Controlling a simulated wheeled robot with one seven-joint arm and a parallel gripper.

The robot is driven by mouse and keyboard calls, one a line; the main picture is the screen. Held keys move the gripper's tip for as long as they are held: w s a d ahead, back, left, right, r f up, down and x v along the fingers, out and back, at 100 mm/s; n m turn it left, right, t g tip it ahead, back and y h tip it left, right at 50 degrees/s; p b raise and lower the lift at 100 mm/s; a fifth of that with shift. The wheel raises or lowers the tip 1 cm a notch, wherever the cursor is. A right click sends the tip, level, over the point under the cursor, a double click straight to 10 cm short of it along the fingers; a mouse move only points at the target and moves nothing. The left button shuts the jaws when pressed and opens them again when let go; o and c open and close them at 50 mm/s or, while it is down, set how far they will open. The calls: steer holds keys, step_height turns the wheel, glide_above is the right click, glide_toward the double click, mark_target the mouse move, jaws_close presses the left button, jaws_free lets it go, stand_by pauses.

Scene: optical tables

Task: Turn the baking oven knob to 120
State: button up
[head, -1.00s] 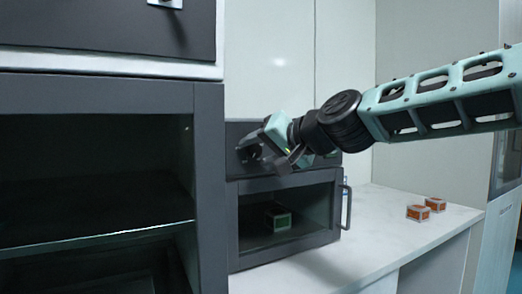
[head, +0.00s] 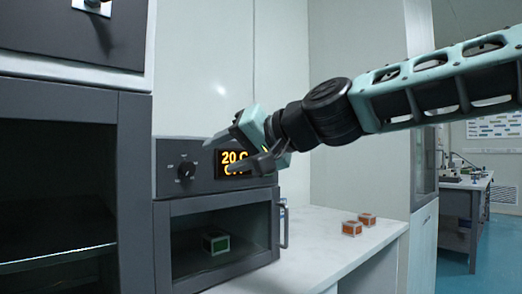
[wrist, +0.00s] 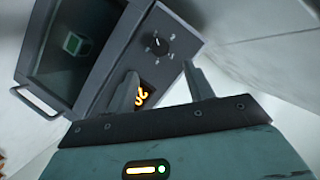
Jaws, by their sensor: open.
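The baking oven (head: 163,245) is a dark grey box with a glass door and a control panel on top. Its black round knob (head: 185,170) is at the panel's left, with a white-marked dial. The lit orange display (head: 232,163) reads 20 C; its lower line is partly hidden by my gripper. My gripper (head: 220,157) is open and empty in front of the display, right of the knob and apart from it. In the wrist view the knob (wrist: 158,46) shows beyond the two spread fingers (wrist: 160,75), with the display (wrist: 142,96) partly hidden by one finger.
The oven door is shut, with a green and white box (head: 215,241) inside and a handle (head: 283,225) at right. Two orange boxes (head: 352,228) lie on the white counter (head: 310,250). A tall dark cabinet (head: 134,200) stands left of the oven.

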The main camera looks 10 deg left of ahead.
steer(key=b+v, duration=0.3)
steer(key=v, duration=0.4)
steer(key=shift+d+b, duration=0.25)
steer(key=shift+b, duration=0.05)
steer(key=shift+s, duration=0.15)
stand_by(0.4)
